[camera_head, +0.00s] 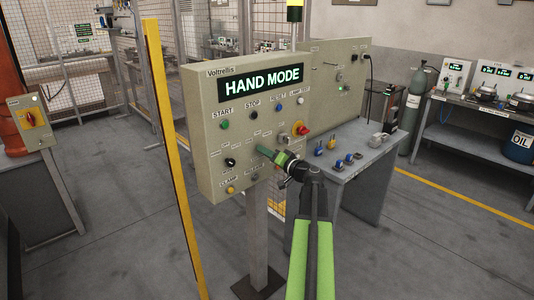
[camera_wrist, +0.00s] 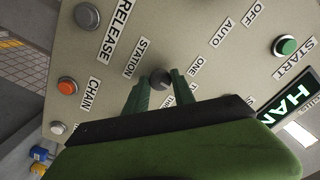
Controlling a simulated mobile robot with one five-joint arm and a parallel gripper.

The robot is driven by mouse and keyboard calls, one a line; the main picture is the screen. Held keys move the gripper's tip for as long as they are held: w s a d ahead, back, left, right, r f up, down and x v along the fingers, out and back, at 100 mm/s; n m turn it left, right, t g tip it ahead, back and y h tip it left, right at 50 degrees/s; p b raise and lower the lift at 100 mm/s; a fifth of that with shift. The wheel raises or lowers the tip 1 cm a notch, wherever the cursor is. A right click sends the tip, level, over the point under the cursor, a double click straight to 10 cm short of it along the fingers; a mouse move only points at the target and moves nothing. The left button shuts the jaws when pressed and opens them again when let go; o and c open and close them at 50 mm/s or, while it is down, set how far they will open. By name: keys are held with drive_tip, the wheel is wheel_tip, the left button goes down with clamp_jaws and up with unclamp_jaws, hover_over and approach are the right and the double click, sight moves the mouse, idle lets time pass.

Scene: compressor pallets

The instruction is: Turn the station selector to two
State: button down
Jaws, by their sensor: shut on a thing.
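The station selector (camera_wrist: 160,76) is a small dark round knob on the beige control panel (camera_head: 208,150). It shows in the wrist view beside the STATION label (camera_wrist: 138,57), with the ONE label (camera_wrist: 198,69) on its other side. Other position labels are partly covered by a finger. My gripper (camera_head: 262,150) reaches the panel face from the right in the head view and hides the selector there. Its two green fingers are shut on the selector, one on each side. I cannot tell which way the knob's pointer faces.
The panel display (camera_head: 262,80) reads HAND MODE. A black knob (camera_head: 231,162), a yellow button (camera_head: 230,189) and a red rotary switch (camera_head: 303,130) are close to my gripper. A yellow post (camera_head: 167,150) stands left of the panel. A grey table (camera_head: 372,165) stands behind right.

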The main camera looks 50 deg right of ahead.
drive_tip(key=c, duration=1.1)
unclamp_jaws()
drive_tip(key=shift+o, duration=0.2)
drive_tip(key=shift+s, duration=0.1)
drive_tip(key=s+a, duration=0.1)
drive_tip(key=s, duration=1.6)
drive_tip(key=shift+a, duration=0.15)
drive_tip(key=shift+s, duration=0.1)
